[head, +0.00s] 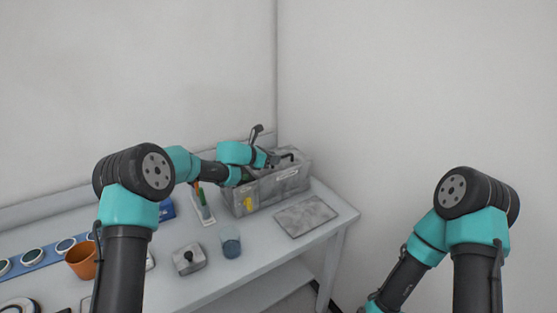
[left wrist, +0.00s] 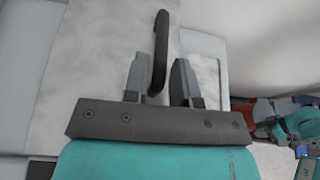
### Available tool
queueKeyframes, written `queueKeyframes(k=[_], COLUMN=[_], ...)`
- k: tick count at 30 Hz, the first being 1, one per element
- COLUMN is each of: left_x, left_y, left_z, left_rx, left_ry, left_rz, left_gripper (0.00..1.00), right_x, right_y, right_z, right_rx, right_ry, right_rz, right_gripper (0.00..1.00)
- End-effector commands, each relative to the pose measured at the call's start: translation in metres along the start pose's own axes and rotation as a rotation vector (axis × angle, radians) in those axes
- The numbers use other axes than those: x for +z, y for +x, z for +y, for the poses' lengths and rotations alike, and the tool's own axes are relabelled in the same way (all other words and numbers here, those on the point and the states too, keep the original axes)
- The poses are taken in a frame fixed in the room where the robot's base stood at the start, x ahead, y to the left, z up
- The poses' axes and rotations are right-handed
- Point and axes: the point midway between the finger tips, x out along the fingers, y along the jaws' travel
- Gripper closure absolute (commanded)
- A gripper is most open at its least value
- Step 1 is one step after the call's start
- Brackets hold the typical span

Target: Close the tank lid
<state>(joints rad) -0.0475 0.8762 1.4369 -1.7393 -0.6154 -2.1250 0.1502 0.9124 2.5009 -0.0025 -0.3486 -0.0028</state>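The tank (head: 262,194) is a grey, mottled box with a pale label, at the back right of the bench. Its lid shows in the left wrist view as a pale marbled panel (left wrist: 95,60) with a dark curved handle (left wrist: 158,45). My left gripper (left wrist: 160,80) is open, with its fingers on either side of the handle and a wider gap at the right finger. In the head view my left gripper (head: 271,158) is over the tank and hides part of its top, so the lid's angle is unclear. My right gripper is out of view.
A flat grey plate (head: 306,215) lies right of the tank. In front are a bluish cup (head: 231,245) and a grey block with a dark knob (head: 189,260). An orange pot (head: 81,262) stands at left. A wall is close behind the bench.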

Motion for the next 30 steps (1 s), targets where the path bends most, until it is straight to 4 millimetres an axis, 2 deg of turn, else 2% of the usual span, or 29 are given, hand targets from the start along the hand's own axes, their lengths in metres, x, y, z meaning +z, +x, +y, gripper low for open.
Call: queueKeyframes(k=[1, 18, 24, 30], left_x=[0.001, 0.000, -0.001, -0.001], left_y=[-0.011, -0.117, -0.137, -0.140], left_z=[0.001, 0.000, 0.000, 0.000], left_rx=[0.002, 0.000, 0.000, -0.002], left_ry=[0.000, 0.000, 0.000, -0.001], left_rz=[-0.001, 0.000, 0.001, 0.001], left_gripper=[0.75, 0.75, 0.75, 0.75], right_x=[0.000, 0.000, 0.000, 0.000], right_y=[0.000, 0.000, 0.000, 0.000], right_z=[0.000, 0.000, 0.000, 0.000], right_rx=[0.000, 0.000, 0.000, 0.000], right_ry=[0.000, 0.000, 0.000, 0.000], right_rz=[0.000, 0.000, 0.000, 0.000], right_gripper=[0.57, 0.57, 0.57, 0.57])
